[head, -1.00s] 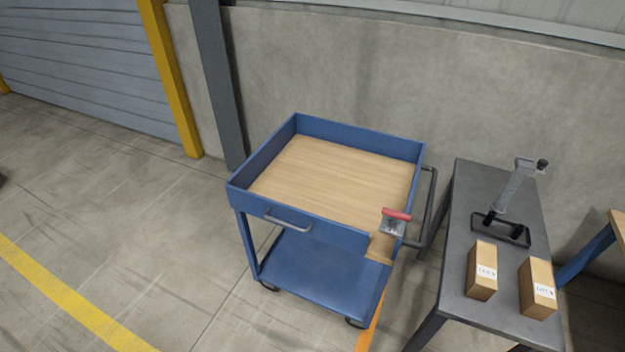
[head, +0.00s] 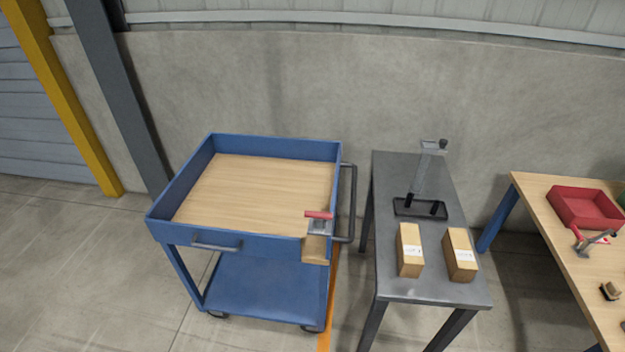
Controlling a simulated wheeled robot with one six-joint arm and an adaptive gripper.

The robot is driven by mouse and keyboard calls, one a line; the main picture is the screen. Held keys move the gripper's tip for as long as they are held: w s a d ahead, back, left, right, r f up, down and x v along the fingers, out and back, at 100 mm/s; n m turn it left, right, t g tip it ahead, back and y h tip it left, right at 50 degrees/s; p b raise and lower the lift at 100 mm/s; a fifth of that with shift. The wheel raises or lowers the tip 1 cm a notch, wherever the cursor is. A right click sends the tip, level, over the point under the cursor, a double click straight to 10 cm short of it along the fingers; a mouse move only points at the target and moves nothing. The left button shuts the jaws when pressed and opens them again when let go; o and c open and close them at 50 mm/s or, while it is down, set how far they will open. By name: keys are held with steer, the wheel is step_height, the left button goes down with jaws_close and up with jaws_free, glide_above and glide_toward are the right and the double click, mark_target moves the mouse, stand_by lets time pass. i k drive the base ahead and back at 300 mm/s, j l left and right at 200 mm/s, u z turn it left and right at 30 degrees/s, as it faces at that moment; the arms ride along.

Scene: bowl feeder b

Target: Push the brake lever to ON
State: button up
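A blue cart (head: 270,149) with a wooden top stands left of centre in the head view. A red-handled lever (head: 319,214) sits on a grey metal bracket (head: 319,228) at the cart's front right corner. It looks like the brake lever; its handle lies roughly level, pointing sideways. No ON or OFF marking is legible. A wooden block (head: 315,250) shows just below the bracket. My gripper is not in this view.
A dark table (head: 435,289) right of the cart holds two labelled boxes (head: 410,250) and a black-based stand (head: 420,208). A wooden bench (head: 560,235) with a red tray (head: 585,207) stands far right. The floor at front left is clear.

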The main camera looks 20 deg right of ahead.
mark_target(319, 216)
steer(key=k+l, duration=0.15)
steer(key=l, duration=0.2)
steer(key=k+l+z, duration=0.1)
steer(key=l, duration=0.25)
steer(key=k+l, duration=0.2)
steer(key=l, duration=0.15)
